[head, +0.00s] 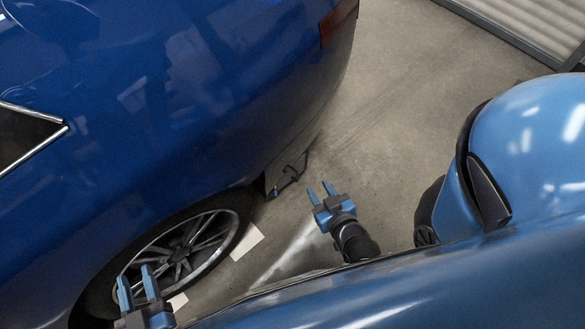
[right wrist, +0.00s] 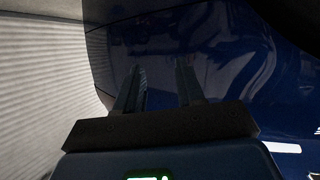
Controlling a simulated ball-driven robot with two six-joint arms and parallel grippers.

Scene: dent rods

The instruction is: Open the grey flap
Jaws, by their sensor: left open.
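A small grey panel with a thin dark outline (head: 290,174) shows low at the blue car's rear, just behind the wheel; it may be the grey flap, but it is too small to tell how it is hinged. My right gripper (head: 320,188) is to the right of it, apart from it, with its fingers spread and nothing between them. The right wrist view shows the same two fingers (right wrist: 158,70) apart in front of dark blue bodywork; no flap can be made out there. My left gripper (head: 134,276) is open and empty in front of the car's wheel.
The blue car (head: 200,80) fills the left of the head view, with its rear wheel (head: 185,250) below. White pieces (head: 247,242) lie on the floor beside the wheel. Grey floor (head: 400,110) is clear to the right of the car. A ribbed pale panel (head: 520,25) stands at the top right.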

